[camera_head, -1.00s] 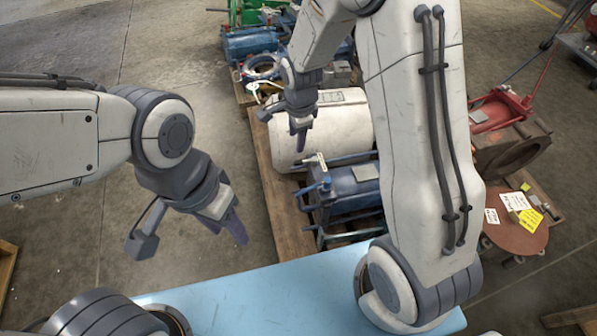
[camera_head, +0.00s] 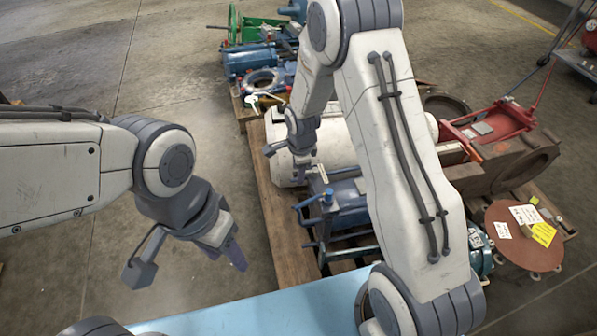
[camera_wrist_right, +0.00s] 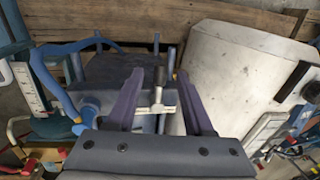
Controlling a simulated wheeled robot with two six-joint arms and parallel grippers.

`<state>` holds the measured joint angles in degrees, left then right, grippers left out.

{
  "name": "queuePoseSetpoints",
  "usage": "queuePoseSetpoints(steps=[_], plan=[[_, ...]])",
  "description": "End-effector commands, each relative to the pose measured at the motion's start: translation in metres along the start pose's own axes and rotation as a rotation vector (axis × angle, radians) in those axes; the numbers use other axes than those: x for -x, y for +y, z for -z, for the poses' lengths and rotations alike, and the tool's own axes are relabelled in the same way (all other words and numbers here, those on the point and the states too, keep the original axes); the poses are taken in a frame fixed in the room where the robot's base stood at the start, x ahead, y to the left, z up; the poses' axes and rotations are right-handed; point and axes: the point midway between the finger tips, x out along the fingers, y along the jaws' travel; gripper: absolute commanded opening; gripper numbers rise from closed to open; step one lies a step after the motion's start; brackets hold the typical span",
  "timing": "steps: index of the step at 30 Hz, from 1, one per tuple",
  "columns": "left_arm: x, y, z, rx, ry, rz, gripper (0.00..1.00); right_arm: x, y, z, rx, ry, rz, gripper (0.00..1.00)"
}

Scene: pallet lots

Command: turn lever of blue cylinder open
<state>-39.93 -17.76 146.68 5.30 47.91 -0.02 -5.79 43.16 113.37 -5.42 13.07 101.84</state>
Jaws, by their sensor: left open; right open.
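The blue cylinder (camera_head: 348,200) is a boxy blue unit on a wooden pallet, partly hidden by my right arm. It also shows in the right wrist view (camera_wrist_right: 105,70). A small lever (camera_wrist_right: 158,92) with a dark tip and pale metal crosspiece appears between the fingers in the right wrist view; a pale piece of it shows in the head view (camera_head: 322,174). My right gripper (camera_head: 302,178) is open just above the unit's far left side. I cannot tell whether its fingers touch the lever. My left gripper (camera_head: 236,258) is open and empty over the floor.
A white drum (camera_head: 340,142) lies directly behind the blue unit. A blue bent bar (camera_head: 308,203) sticks out at the unit's left. Red and brown machinery (camera_head: 500,160) stands at the right. Floor left of the pallet (camera_head: 265,195) is clear.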

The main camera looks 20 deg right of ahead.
Motion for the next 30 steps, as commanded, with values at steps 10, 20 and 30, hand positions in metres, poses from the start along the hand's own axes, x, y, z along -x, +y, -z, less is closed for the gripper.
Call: queuePoseSetpoints(steps=[10,20,30], plan=[[0.0,0.0,0.0,0.0,0.0,0.0,0.5,-0.0002,-0.0002,-0.0001,0.0,0.0,0.001,0.14],[0.0,0.0,0.0,0.0,0.0,0.0,0.5,0.0,-0.0002,-0.0001,0.0,0.0,0.0,0.0],[0.0001,0.0,0.0,0.0,0.0,0.0,0.5,0.0001,-0.0001,-0.0002,0.0,0.0,0.0,0.0]])
